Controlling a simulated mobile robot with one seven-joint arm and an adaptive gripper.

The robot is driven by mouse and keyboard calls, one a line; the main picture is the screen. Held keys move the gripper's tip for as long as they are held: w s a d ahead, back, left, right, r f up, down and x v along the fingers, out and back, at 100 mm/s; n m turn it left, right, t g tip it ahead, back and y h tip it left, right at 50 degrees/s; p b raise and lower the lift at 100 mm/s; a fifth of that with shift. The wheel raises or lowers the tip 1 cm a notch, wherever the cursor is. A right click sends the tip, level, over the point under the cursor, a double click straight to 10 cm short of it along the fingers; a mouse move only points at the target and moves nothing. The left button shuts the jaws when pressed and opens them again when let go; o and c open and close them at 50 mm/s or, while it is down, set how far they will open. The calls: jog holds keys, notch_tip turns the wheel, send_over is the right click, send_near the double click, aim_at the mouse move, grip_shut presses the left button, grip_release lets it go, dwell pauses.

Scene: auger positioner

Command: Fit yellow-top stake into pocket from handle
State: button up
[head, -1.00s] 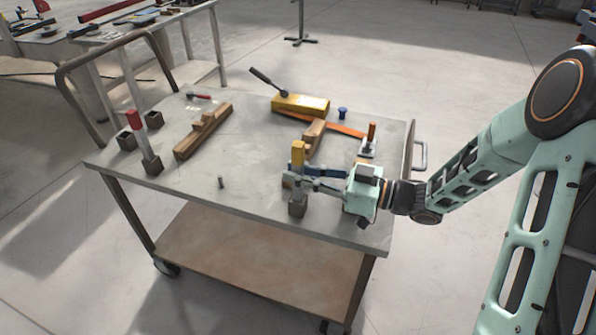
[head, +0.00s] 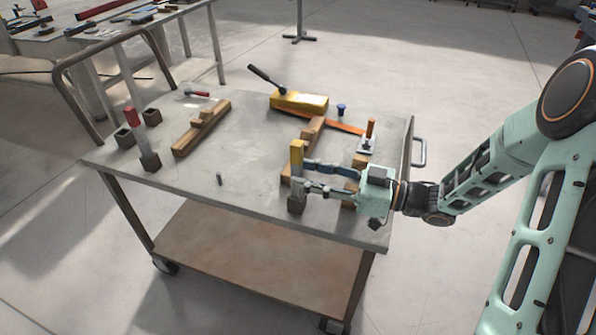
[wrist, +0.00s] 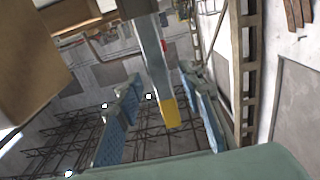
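The yellow-top stake (head: 297,153) stands upright near the front right of the cart top. Its lower end is at a dark square pocket (head: 296,206); how deep it sits is hidden. My gripper (head: 308,175) is open just right of the stake, fingers pointing left at it, one to each side. In the wrist view the stake (wrist: 170,113) shows between the spread fingers (wrist: 160,78), with a visible gap on both sides. A red-top stake (head: 132,119) stands in another pocket (head: 150,162) at the left.
Two empty pockets (head: 125,139) (head: 152,118) stand at the left. A wooden block (head: 202,130), small grey peg (head: 219,180), yellow box (head: 300,102), orange bar (head: 345,128), blue knob (head: 341,111) and orange-handled tool (head: 369,133) are on the cart.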

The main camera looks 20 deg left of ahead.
jog(key=d, duration=0.9)
jog(key=shift+s, duration=0.35)
jog(key=shift+s+r, duration=0.1)
